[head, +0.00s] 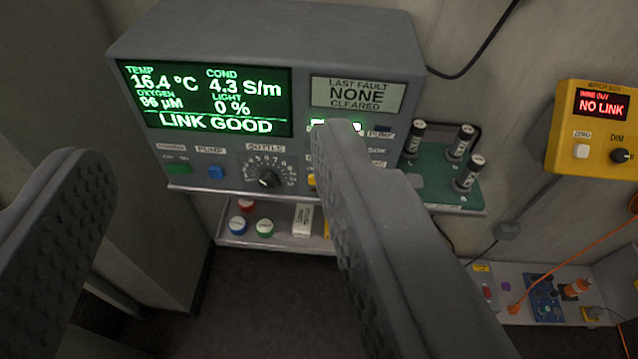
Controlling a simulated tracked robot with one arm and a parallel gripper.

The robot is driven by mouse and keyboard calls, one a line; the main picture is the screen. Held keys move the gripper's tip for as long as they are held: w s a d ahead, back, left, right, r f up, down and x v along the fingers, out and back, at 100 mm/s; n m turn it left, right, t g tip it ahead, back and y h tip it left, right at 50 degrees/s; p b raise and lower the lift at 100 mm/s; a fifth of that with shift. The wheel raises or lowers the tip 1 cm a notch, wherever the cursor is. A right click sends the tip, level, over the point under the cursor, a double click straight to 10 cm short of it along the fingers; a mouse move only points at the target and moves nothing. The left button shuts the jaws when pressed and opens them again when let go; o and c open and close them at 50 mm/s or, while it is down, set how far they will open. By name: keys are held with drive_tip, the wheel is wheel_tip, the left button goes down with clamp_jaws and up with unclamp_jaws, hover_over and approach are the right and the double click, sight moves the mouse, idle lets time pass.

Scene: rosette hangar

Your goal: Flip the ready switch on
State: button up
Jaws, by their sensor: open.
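A grey instrument box (265,40) on the wall has a green-lit screen (210,98) reading LINK GOOD. Below the screen are a green control (178,168), a blue button (216,172) under a PUMP label, and a black bottle dial (267,179). I cannot make out a switch labelled ready. My gripper (208,145) is open and empty, its fingers wide apart in front of the box. The right finger covers part of the box's lower right, including most of a lit green display and the controls below it.
A tray (285,242) below the box holds coloured caps and a white block. A green rack (450,182) at right holds several dark cylinders. A yellow box (592,130) reading NO LINK hangs farther right. A lower shelf (515,310) holds small parts and an orange cable.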

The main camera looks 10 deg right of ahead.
clamp_jaws()
idle(1.5)
